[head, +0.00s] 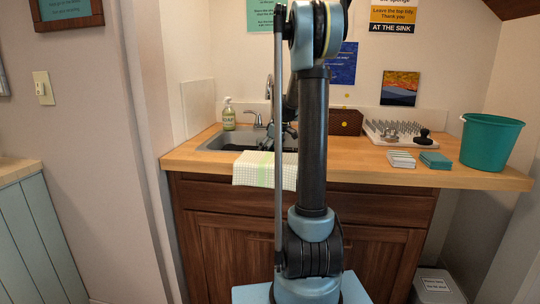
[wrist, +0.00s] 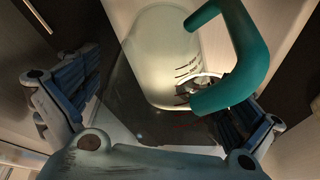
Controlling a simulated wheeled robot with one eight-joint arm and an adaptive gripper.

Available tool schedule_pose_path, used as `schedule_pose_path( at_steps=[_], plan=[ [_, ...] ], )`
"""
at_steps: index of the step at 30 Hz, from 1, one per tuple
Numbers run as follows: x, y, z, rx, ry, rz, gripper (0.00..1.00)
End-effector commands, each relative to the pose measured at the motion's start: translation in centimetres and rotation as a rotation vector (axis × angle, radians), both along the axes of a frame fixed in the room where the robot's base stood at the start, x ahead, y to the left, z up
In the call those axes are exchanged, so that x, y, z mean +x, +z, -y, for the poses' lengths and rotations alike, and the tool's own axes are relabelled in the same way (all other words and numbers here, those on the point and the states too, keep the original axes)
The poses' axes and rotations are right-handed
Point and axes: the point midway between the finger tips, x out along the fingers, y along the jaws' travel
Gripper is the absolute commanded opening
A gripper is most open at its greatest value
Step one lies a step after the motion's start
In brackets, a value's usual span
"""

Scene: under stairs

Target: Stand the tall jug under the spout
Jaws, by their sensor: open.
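In the wrist view, a pale, translucent jug (wrist: 160,60) with dark marks on its wall and a thick teal handle (wrist: 258,52) fills the middle. My gripper (wrist: 158,95) is open, with one finger to the left of the jug and the other at the right, near the lower end of the handle. I cannot tell whether either finger touches it. The jug cannot be made out in the head view, where my arm covers the middle. A chrome tap (head: 257,119) stands behind the sink (head: 232,139); its spout is partly hidden by my arm.
A checked cloth (head: 262,171) hangs over the counter's front edge. A soap bottle (head: 229,114) stands left at the sink. A drying rack (head: 388,130), sponges (head: 402,159), a teal block (head: 435,160) and a teal bucket (head: 490,140) occupy the right. A bin (head: 437,287) stands below.

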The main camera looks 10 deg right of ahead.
Motion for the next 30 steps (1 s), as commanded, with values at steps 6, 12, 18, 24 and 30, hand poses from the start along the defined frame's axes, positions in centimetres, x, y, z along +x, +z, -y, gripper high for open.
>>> schedule_pose_path(
  at_steps=[6, 12, 18, 24, 30],
  plan=[
    [0.0, 0.3, 0.1, 0.0, -0.001, 0.0, 1.0],
    [-0.7, 2.5, 0.8, 0.0, -0.001, 0.0, 1.0],
    [-1.7, 6.2, 2.0, -0.001, -0.003, -0.001, 1.0],
    [-2.4, 9.3, 3.0, 0.0, -0.002, 0.0, 1.0],
    [-2.9, 11.0, 3.6, 0.0, -0.002, 0.0, 1.0]
  ],
)
